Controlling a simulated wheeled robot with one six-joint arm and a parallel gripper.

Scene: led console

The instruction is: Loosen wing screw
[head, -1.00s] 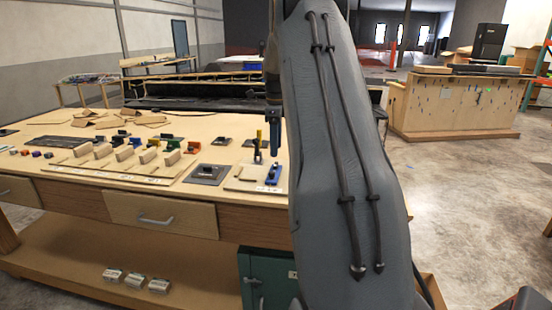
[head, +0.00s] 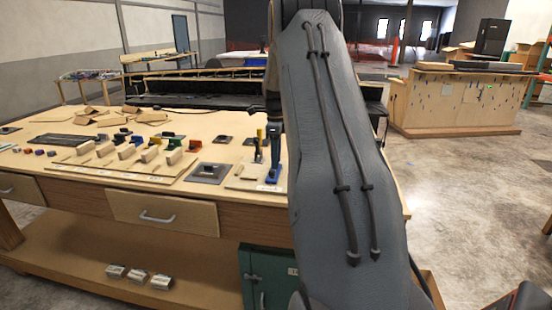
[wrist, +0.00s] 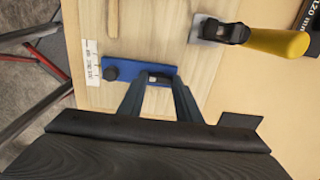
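In the head view, my gripper (head: 273,160) points down at the blue plate (head: 272,174), near the table's front edge. The fingers hide part of the plate.
A toggle clamp with a yellow handle (wrist: 280,42) stands close to the right of the plate in the wrist view. Several coloured clamps and wooden blocks (head: 128,152) stand left on the workbench (head: 215,170). A dark square plate (head: 208,172) lies nearby.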

